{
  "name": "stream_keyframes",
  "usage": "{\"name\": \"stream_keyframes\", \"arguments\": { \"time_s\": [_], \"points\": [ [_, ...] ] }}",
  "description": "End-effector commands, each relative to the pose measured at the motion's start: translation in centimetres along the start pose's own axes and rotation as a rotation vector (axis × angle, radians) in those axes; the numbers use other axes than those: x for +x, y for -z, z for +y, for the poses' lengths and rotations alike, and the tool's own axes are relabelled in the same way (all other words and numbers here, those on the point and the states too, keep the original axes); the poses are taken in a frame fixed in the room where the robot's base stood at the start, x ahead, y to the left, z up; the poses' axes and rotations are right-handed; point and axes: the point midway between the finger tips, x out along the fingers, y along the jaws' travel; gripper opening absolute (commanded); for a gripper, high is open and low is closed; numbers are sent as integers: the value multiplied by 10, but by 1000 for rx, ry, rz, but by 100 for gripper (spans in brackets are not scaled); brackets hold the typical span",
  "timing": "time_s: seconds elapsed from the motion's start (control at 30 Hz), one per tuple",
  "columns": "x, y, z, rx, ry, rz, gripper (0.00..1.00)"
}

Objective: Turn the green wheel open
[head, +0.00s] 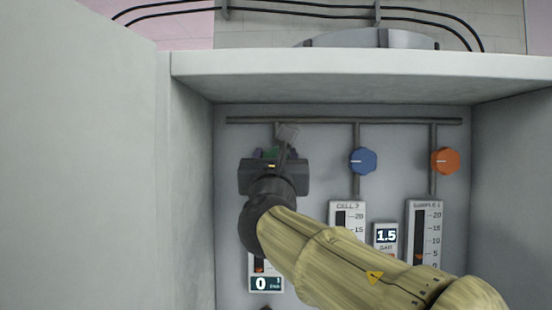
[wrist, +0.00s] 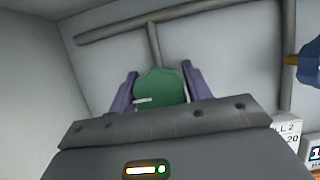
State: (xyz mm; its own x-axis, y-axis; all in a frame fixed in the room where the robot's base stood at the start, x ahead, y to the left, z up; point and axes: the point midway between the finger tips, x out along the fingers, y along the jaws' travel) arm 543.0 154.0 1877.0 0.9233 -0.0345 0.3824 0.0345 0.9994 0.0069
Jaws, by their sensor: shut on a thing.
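The green wheel (wrist: 160,88) sits on the back panel below a vertical pipe in the wrist view. It has a pale pointer mark on its left side. My gripper (wrist: 158,92) is shut on it, with one purple finger on each side of the wheel. In the head view my gripper (head: 274,155) covers most of the wheel, and only a little green shows between the fingers. The gauge below the wheel is partly hidden by my arm; its display (head: 265,284) reads 0.
A blue wheel (head: 363,161) and an orange wheel (head: 444,161) are to the right on the same panel. Gauges (head: 424,235) hang below, with a 1.5 display (head: 386,236) between two of them. Cabinet walls (head: 190,190) close in both sides, and a top ledge (head: 350,65) overhangs.

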Motion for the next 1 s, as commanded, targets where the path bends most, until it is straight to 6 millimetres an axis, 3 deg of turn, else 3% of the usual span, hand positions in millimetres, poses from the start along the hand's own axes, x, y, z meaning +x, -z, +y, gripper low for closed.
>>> {"name": "stream_keyframes", "arguments": {
  "time_s": [0.47, 1.0],
  "points": [
    [-1, 3, -1, 185, 76, -2, 26],
    [-1, 4, -4, 640, 265, 1, 26]
  ]
}}
